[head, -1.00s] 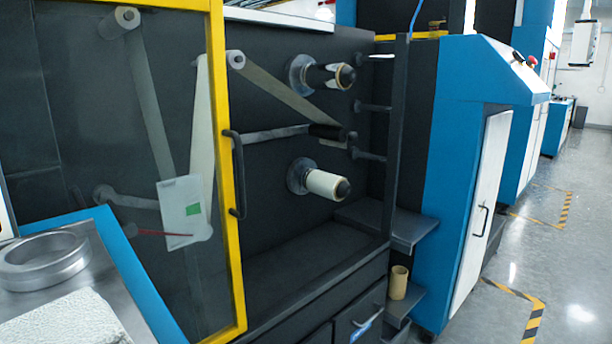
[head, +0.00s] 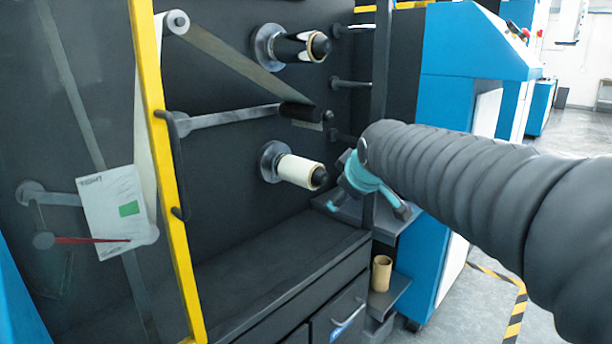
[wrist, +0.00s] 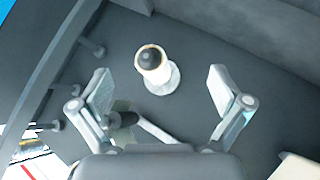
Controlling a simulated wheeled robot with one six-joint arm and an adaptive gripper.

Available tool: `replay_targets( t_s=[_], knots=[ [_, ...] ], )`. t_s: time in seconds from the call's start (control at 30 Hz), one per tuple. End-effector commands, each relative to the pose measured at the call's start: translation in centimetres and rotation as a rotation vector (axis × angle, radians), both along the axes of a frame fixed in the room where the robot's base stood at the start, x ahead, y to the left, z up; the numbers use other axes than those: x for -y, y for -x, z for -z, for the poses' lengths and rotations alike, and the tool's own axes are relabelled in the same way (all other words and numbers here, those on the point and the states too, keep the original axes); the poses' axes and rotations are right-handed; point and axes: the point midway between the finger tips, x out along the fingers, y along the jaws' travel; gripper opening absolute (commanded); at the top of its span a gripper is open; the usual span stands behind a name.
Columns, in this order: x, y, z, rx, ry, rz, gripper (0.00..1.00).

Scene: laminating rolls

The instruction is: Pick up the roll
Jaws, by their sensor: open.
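A white roll (head: 296,170) sits on the lower spindle of the dark machine panel, its black end cap facing out. In the wrist view the white roll (wrist: 151,66) shows end-on, ahead of and between the fingers, with clear space on both sides. My gripper (head: 371,207) is to the right of the roll in the head view, apart from it, partly hidden by my arm. In the wrist view my gripper (wrist: 160,92) is open and empty.
A second roll (head: 303,47) is on the upper spindle. A black roller (head: 300,112) on an arm lies between the two spindles. A dark post (head: 380,90) stands at the right. A cardboard core (head: 381,273) stands on a low step. A yellow-framed door (head: 165,170) is at the left.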

Motion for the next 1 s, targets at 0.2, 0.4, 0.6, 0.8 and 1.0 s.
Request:
replay_targets(
  t_s=[0.2,0.4,0.6,0.8,1.0],
  knots=[
    [-5.3,-6.3,-1.6,0.130,0.111,-0.154,1.00],
    [-6.9,-8.5,-1.8,0.172,0.146,-0.196,1.00],
    [-7.7,-11.3,-0.2,0.171,0.147,-0.197,1.00],
    [-8.5,-13.9,1.4,0.171,0.147,-0.196,1.00],
    [-8.8,-15.1,2.1,0.173,0.147,-0.195,1.00]
  ],
)
